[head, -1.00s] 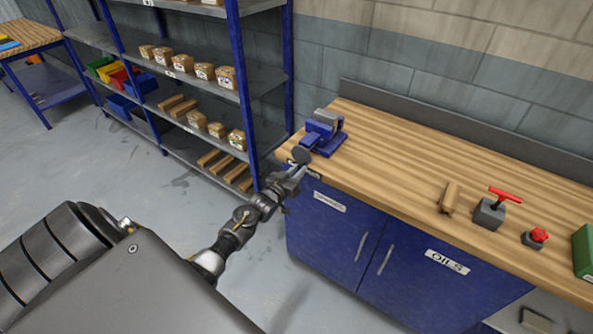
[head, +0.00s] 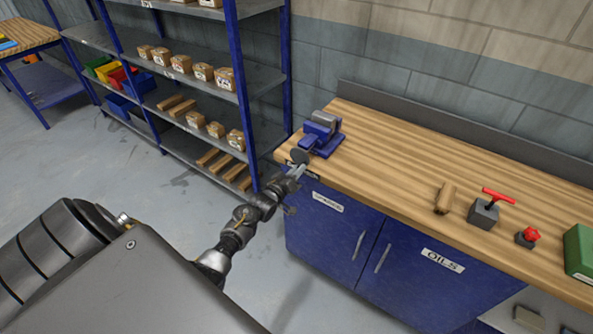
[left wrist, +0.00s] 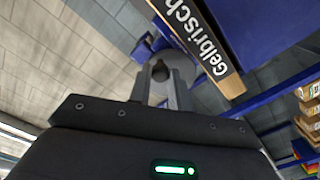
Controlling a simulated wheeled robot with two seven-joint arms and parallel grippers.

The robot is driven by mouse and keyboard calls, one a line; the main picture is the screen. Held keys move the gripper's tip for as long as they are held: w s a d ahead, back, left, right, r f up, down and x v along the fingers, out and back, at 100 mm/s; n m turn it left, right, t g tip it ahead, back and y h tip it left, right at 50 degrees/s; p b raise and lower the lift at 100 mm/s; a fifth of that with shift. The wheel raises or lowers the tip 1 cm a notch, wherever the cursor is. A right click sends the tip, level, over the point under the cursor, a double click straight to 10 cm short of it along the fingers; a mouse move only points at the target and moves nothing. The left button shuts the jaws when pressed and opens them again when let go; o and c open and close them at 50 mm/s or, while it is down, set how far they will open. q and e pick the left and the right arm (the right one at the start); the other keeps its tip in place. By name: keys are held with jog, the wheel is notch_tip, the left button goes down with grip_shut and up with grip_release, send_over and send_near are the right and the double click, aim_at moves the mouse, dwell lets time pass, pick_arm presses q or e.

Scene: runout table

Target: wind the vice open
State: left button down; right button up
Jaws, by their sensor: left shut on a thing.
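A blue and grey vice (head: 322,134) stands on the left end of the wooden workbench (head: 400,150). A dark round disc (head: 300,156), seemingly its handwheel, faces me at the bench's edge. My left gripper (head: 297,171) reaches up to it from below left. In the left wrist view, the two fingers (left wrist: 161,82) are shut on a small dark knob (left wrist: 160,70) in front of the grey wheel (left wrist: 186,62). Blue parts of the vice show behind it. The gap between the vice's jaws is too small to judge. My right gripper is not in view.
A wooden piece (head: 445,198), a grey block with a red T-handle (head: 484,212), a red-knobbed block (head: 527,237) and a green box (head: 581,252) stand along the bench to the right. A blue shelf rack (head: 240,95) stands left. The bench between is clear.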

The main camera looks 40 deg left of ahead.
pick_arm(q)
jog(key=c, duration=1.4)
grip_release()
jog(key=m+b, duration=0.2)
jog(key=m, duration=2.3)
jog(key=shift+c, duration=0.2)
